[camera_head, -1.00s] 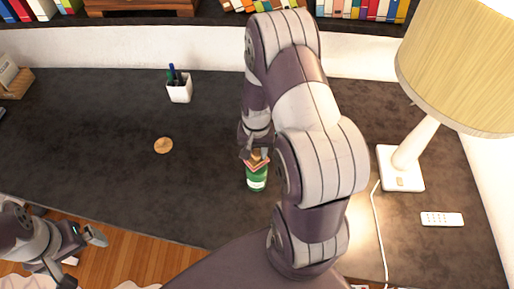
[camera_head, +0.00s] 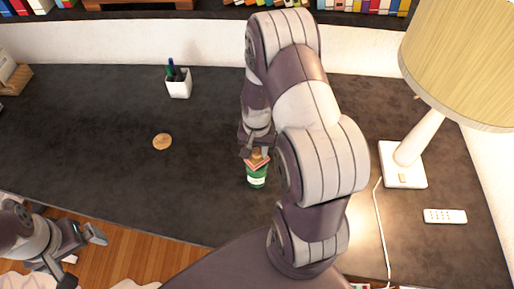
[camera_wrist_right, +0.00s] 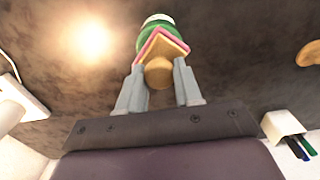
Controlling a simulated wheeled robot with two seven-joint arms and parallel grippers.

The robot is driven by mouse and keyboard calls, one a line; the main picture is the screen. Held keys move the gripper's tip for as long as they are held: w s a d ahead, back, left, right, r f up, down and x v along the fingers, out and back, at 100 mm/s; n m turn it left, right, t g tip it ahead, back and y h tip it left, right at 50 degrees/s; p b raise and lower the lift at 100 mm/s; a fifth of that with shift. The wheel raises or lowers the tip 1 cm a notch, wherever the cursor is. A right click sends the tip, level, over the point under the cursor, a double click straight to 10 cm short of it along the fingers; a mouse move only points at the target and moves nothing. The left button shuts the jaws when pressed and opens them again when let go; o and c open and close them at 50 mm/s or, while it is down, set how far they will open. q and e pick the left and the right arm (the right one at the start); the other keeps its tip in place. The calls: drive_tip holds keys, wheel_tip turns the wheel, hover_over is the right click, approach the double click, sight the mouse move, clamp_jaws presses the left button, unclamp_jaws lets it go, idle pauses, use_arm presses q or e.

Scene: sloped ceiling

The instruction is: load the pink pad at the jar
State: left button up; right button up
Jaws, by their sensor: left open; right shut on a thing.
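The pink pad (camera_head: 257,163) is a square pink layer under a tan board with a round wooden knob. It sits over the top of the green jar (camera_head: 257,180), which has a white label and stands upright on the dark desk. In the right wrist view, the pink pad (camera_wrist_right: 150,43) covers part of the green jar (camera_wrist_right: 157,22); I cannot tell whether they touch. My right gripper (camera_wrist_right: 159,70) is shut on the pad's tool, a finger on each side of the knob. My left gripper (camera_head: 84,246) is open and empty, beyond the desk's front edge.
A round tan disc (camera_head: 162,142) lies left of the jar. A white pen cup (camera_head: 178,88) stands farther back. A lamp (camera_head: 404,165) with its cord and a white remote (camera_head: 445,216) are on the right. The desk's left half is mostly clear.

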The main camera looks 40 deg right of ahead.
sight(257, 151)
drive_tip(key=shift+f+b, duration=0.3)
drive_tip(key=shift+f, duration=0.15)
drive_tip(key=shift+s, duration=0.1)
idle(1.1)
wheel_tip(257, 151, up, 7)
drive_tip(key=p, duration=0.6)
drive_tip(key=shift+p, duration=0.4)
